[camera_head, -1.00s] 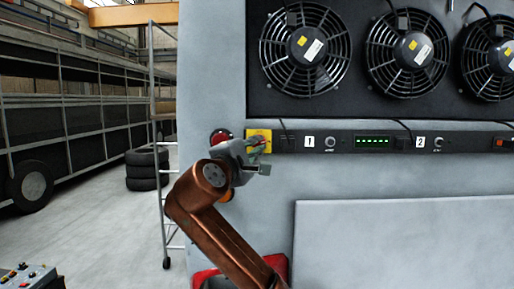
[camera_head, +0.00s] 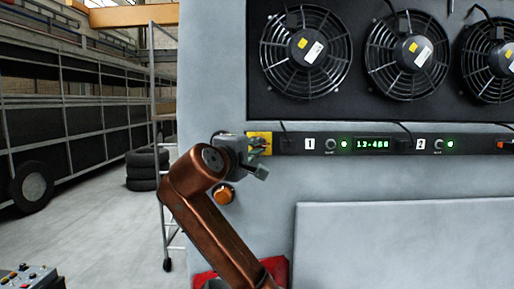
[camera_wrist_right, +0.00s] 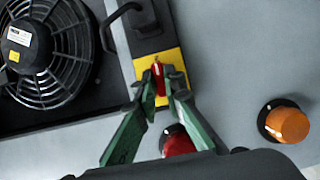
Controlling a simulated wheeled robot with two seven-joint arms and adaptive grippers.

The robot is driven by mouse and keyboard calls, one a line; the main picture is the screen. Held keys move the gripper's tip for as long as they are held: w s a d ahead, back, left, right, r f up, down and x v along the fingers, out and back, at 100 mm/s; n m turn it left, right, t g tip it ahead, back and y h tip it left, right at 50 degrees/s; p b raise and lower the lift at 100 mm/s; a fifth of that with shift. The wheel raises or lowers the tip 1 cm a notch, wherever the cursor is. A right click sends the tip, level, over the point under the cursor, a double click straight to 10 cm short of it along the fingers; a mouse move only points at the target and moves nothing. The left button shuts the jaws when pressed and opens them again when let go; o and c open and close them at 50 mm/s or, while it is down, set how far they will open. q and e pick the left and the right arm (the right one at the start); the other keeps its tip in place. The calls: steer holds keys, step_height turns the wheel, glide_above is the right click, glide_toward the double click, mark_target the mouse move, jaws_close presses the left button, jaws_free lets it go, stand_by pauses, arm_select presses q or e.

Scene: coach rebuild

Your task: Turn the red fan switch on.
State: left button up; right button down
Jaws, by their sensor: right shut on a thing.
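The red fan switch (camera_wrist_right: 158,78) is a small red lever on a yellow plate (camera_wrist_right: 143,66), seen between my right fingers in the right wrist view. In the head view the yellow plate (camera_head: 258,136) sits at the left end of the black control strip, and the gripper mostly covers the lever. My right gripper (camera_wrist_right: 160,88) has its green fingertips closed on the lever; it also shows in the head view (camera_head: 261,151). The strip's display (camera_head: 372,145) shows green digits, and green lamps glow beside labels 1 and 2. My left gripper is out of view.
Several fans (camera_head: 305,50) sit above the strip; whether they spin is unclear. An amber lamp (camera_wrist_right: 287,123) and a red dome (camera_wrist_right: 178,141) are mounted near the switch. A ladder (camera_head: 155,90) and stacked tires (camera_head: 147,168) stand left. Floor there is open.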

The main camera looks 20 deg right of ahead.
steer(key=c, duration=2)
jaws_free()
steer(key=v, duration=1.2)
steer(key=shift+a, duration=0.15)
